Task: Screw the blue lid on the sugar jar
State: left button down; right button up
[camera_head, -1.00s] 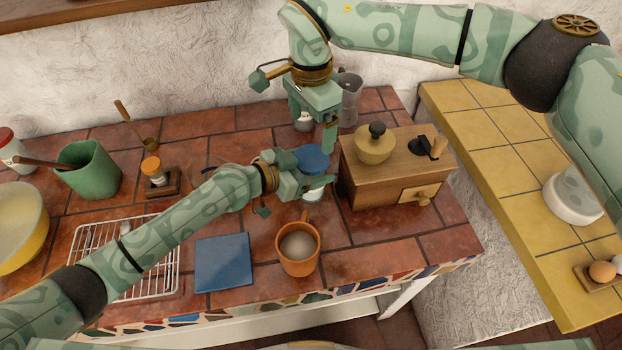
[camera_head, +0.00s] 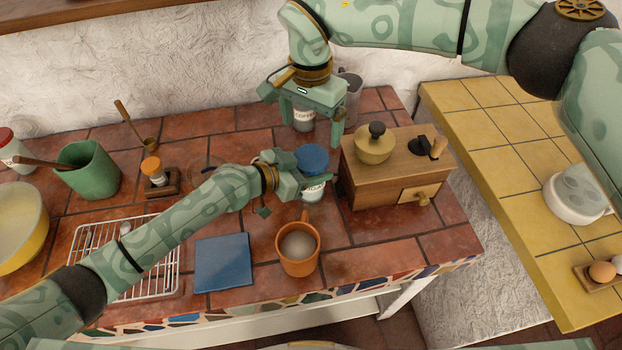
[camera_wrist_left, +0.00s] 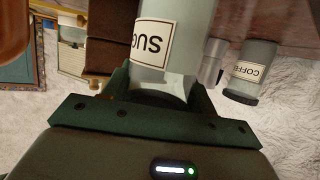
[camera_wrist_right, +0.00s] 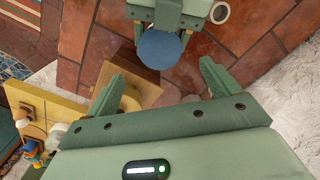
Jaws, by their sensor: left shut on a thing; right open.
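The sugar jar (camera_head: 313,190) stands upright on the tiled counter, left of the wooden grinder. The blue lid (camera_head: 312,157) sits on its top; I cannot tell how tightly. The lid also shows from above in the right wrist view (camera_wrist_right: 160,48), where it hides the jar. My left gripper (camera_head: 306,180) is shut around the jar's upper part. In the left wrist view the jar's label (camera_wrist_left: 152,44) shows upside down between the fingers, and the lid is hidden. My right gripper (camera_head: 312,122) is open and empty, pointing down above the lid, apart from it.
The wooden grinder (camera_head: 390,178) stands close on the right. A coffee jar (camera_head: 303,118) and a grey metal pitcher (camera_head: 352,88) stand behind. An orange mug (camera_head: 298,255), a blue tile (camera_head: 223,262) and a wire rack (camera_head: 90,240) are in front and to the left.

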aim_at(311, 157)
notch_tip(311, 157, down, 8)
jog(key=shift+r, duration=0.25)
jog(key=c, duration=1)
jog(key=m, duration=0.6)
jog(key=shift+m, duration=0.4)
jog(key=o, duration=1.1)
jog(key=shift+c, duration=0.2)
